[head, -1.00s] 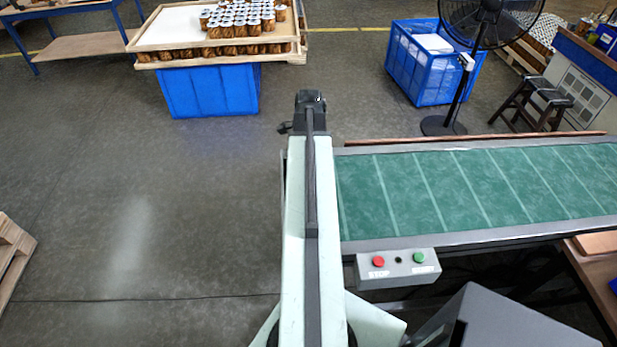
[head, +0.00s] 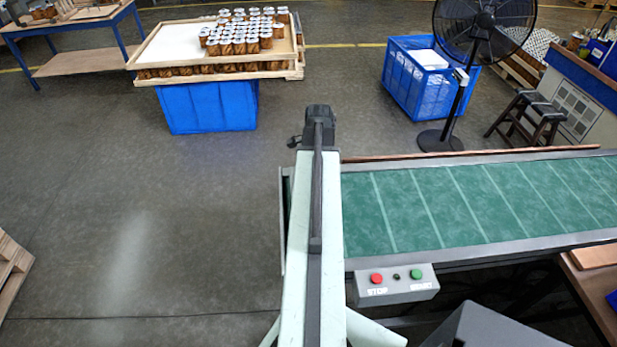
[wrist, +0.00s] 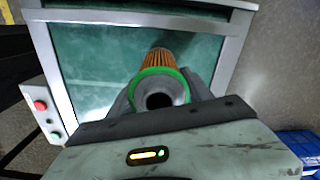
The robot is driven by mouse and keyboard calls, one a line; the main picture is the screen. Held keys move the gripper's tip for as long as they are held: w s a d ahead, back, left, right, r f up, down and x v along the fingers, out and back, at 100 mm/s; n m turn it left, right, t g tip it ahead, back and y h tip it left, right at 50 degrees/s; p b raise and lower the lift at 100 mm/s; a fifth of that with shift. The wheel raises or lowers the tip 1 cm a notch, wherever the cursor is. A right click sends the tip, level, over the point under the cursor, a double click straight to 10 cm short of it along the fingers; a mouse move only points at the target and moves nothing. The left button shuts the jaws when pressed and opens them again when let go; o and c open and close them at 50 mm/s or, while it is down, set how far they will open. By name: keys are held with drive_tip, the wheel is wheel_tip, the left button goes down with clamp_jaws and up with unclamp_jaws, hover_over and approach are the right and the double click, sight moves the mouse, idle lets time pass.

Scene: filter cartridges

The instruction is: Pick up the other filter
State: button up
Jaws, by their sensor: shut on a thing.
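My gripper (wrist: 160,92) is shut on a filter (wrist: 160,72) in the wrist view. The filter has a green rim, a grey end with a dark round hole facing the camera, and orange pleats pointing away. One grey finger lies on each side of it. Behind the filter is the green conveyor belt (wrist: 92,58); whether the filter touches the belt I cannot tell. In the head view my arm points away beside the left end of the conveyor (head: 440,205), and it hides the gripper and the held filter.
Several brown-orange filters (head: 240,40) stand on a wooden tray (head: 165,60) above a blue crate (head: 205,107). The conveyor's control box (head: 395,286) has red and green buttons. A black fan (head: 440,140) and blue bin (head: 415,85) stand behind.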

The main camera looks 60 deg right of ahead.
drive_tip(key=s+d+r+p, duration=0.4)
drive_tip(key=s+d+r, duration=0.1)
drive_tip(key=s, duration=0.3)
drive_tip(key=shift+s+d+r, duration=0.25)
drive_tip(key=shift+s+d, duration=0.1)
drive_tip(key=shift+d, duration=0.25)
